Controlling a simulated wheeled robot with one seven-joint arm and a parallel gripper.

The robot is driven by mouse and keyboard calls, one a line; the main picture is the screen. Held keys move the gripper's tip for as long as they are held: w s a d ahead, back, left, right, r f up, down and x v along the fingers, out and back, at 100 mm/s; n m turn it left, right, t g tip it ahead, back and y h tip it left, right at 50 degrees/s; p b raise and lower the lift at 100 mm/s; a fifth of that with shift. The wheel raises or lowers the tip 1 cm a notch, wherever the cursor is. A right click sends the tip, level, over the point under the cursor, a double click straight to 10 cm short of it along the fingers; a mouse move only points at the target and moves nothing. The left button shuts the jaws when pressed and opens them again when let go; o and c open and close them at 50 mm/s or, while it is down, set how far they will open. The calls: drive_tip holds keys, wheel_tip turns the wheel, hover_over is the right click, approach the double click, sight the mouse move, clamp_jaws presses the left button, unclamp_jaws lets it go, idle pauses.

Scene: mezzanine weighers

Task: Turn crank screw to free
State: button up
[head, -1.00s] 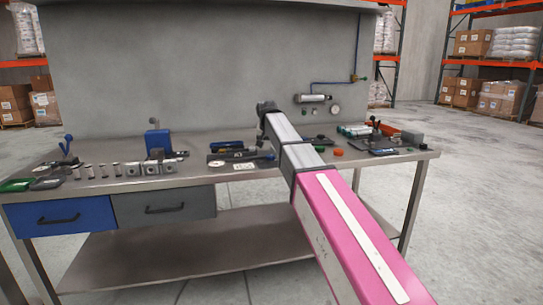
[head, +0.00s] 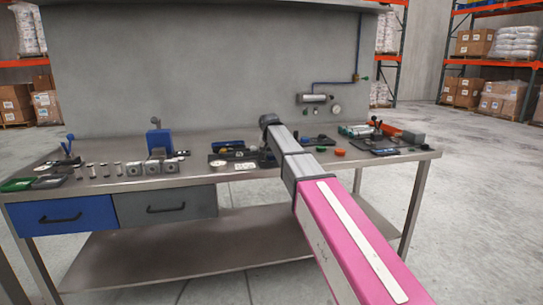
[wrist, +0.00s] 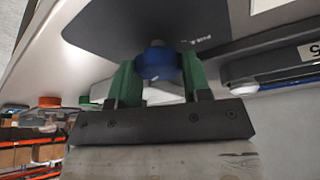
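In the wrist view, my gripper (wrist: 159,78) has two green fingers on a dark mount. A round blue knob (wrist: 158,62) with a small grey tip sits between the fingertips, in front of a dark plate (wrist: 150,25). The finger edges lie close to the knob's sides; I cannot tell whether they press on it. In the head view, my arm reaches down over the middle of the bench, and my gripper and the blue knob are hidden behind it. I cannot make out a crank screw by its shape.

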idle(0.3)
drive_tip(key=n+y, duration=0.2)
drive_tip(key=n, duration=0.3)
drive_tip(key=shift+d+n, duration=0.1)
drive_tip(key=shift+n, duration=0.2)
drive_tip(key=n+g+y, duration=0.1)
drive_tip(key=n, duration=0.2)
drive_tip(key=n+y, duration=0.1)
drive_tip(key=n, duration=0.2)
drive_tip(key=shift+w+g, duration=0.1)
drive_tip(key=shift+g, duration=0.3)
drive_tip(key=n+g, duration=0.1)
drive_tip(key=n, duration=0.2)
drive_tip(key=n+g+y, duration=0.1)
drive_tip(key=n, duration=0.2)
drive_tip(key=shift+w+d+n, duration=0.1)
drive_tip(key=shift+w+n, duration=0.05)
drive_tip(key=shift+n, duration=0.25)
drive_tip(key=n+g, duration=0.1)
drive_tip(key=n, duration=0.1)
drive_tip(key=n+g, duration=0.1)
drive_tip(key=n, duration=0.2)
drive_tip(key=shift+g, duration=0.3)
drive_tip(key=shift+n, duration=0.3)
drive_tip(key=o, duration=0.9)
